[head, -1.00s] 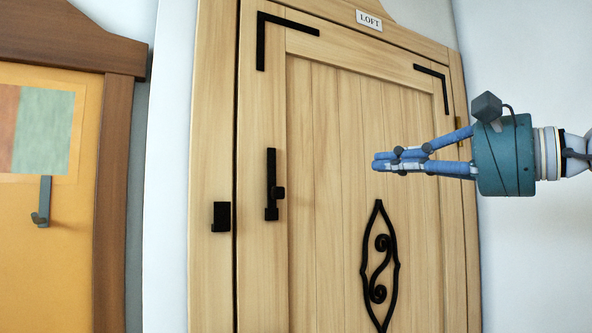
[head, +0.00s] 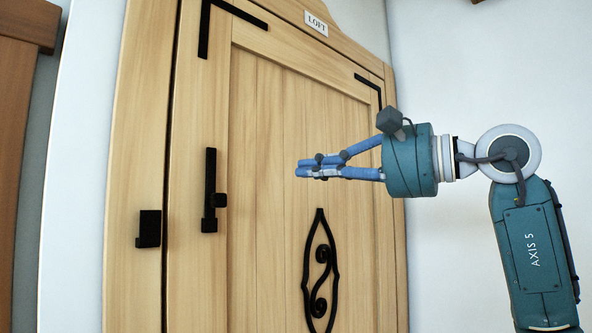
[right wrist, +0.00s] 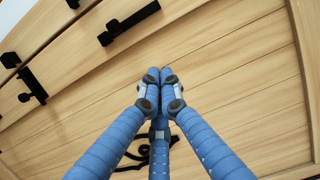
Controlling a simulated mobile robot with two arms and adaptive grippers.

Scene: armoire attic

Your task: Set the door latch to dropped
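The door latch (head: 210,190) is a black upright bar with a round knob on its right side, on the left part of the wooden door. A black keeper (head: 148,228) sits on the frame to its left, lower down. The bar stands apart from the keeper. The latch also shows near the top of the right wrist view (right wrist: 130,22). My right gripper (head: 304,168) points left, in front of the door and to the right of the latch. Its blue fingers are together and empty, as the right wrist view (right wrist: 158,76) shows. My left gripper is out of view.
The door (head: 265,120) is closed. In the right wrist view another black bar fitting (right wrist: 33,86) shows at left. Brown wood (head: 20,100) stands at far left.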

